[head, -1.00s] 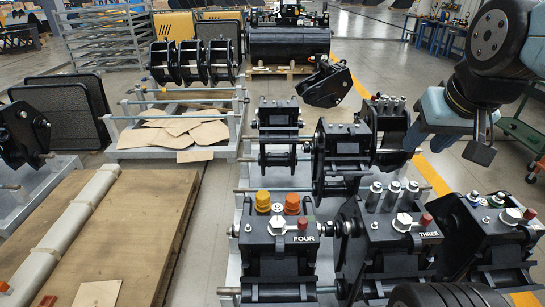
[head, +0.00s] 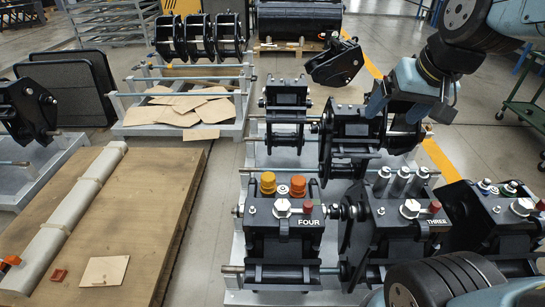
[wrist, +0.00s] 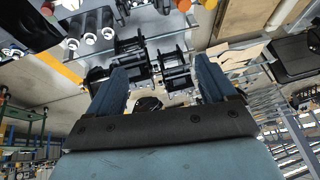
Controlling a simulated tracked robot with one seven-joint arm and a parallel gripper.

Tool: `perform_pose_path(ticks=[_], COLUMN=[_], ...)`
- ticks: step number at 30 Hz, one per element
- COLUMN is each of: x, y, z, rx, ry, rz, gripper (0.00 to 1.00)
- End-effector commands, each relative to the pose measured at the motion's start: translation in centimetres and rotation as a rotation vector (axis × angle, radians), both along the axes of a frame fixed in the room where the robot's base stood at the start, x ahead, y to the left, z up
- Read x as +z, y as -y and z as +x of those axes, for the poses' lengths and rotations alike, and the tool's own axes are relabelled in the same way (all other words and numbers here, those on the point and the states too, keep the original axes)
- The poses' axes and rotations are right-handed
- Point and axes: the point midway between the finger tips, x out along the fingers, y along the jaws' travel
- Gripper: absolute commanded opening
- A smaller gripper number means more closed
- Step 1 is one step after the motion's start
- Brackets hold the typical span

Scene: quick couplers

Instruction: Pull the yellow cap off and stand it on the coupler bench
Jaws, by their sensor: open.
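The yellow cap (head: 268,183) sits upright on top of the black coupler block marked FOUR (head: 283,238), at its back left, beside an orange cap (head: 298,186). In the wrist view the yellow cap (wrist: 208,4) is cut by the top edge, with the orange cap (wrist: 183,4) to its left. My gripper (head: 408,112) is above and behind the coupler marked THREE, to the right of the caps and apart from them. Its blue fingers are spread with nothing between them, as the wrist view (wrist: 161,72) shows. The coupler bench is the pale frame (head: 232,270) under the blocks.
Coupler THREE (head: 395,235) with several silver cylinders stands right of FOUR. A white hex bolt (head: 282,208) and red knob (head: 308,208) stand in front of the caps. More couplers (head: 287,115) stand behind. A wooden-topped table (head: 130,220) with a grey pipe is at left.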

Motion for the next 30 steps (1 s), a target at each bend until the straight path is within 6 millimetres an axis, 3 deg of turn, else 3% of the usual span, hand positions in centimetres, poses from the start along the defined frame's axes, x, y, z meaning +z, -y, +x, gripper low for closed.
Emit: perform_pose_path(ticks=[6,15,30], x=[-3.5,-9.4,-20.6], y=[-4.5,-11.1,-21.3], z=[4.4,8.7,11.6], rx=[0.065,0.106,0.137], ry=[-0.061,-0.124,-0.114], rz=[0.074,0.098,-0.041], gripper=[0.84,0.84,0.84])
